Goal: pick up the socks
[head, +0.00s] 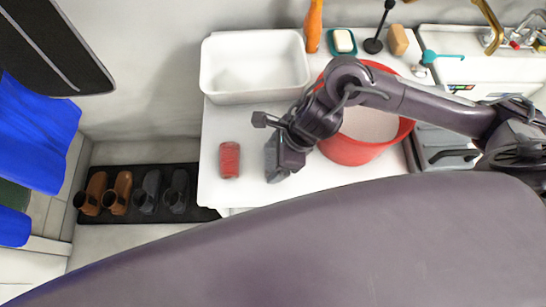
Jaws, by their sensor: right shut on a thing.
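My right gripper (276,163) is low over the white counter top, right of a small red roll-shaped item (229,160). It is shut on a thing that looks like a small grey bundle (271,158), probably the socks. The bundle is mostly hidden by the gripper, and I cannot tell whether it touches the counter. The red item lies apart from the gripper; I cannot tell whether it is also rolled socks. My left gripper is not in view.
A white bin (255,88) stands behind the gripper, and a red tub (352,152) stands right of it, under my right arm. A soap dish (342,42) and an orange bottle (313,27) are at the back. Shoes (123,190) stand on a dark mat on the floor left.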

